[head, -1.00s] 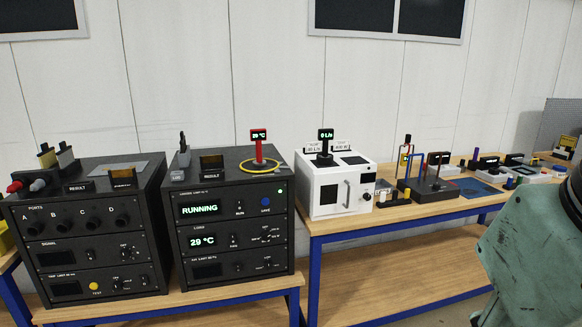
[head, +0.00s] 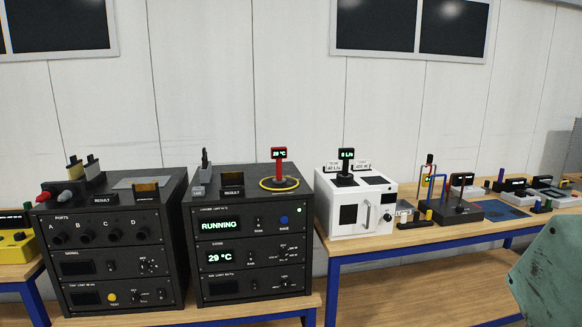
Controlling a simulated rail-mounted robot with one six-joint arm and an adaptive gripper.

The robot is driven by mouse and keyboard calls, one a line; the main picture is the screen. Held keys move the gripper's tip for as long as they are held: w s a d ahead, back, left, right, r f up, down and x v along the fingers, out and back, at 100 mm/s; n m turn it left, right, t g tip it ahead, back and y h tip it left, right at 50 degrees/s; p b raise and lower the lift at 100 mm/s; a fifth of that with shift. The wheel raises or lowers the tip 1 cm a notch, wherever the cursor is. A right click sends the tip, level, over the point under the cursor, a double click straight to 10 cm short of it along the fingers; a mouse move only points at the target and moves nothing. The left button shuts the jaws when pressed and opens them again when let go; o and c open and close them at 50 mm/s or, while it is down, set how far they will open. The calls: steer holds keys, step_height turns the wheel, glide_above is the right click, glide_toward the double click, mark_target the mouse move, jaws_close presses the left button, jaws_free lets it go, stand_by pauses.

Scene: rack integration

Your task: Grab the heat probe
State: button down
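The heat probe (head: 280,166) is a red upright stick with a small display head reading 29 °C. That unit's front panel shows RUNNING and 29 °C. My gripper is not in view. Only a green part of my own body shows at the lower right.
Another black unit with ports A to D (head: 110,245) stands left. A white box (head: 350,213) with a black display probe (head: 347,165) stands right, and several small tools lie beyond it. A dark holder (head: 232,183) stands left of the probe. The wooden bench (head: 200,313) has blue legs.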

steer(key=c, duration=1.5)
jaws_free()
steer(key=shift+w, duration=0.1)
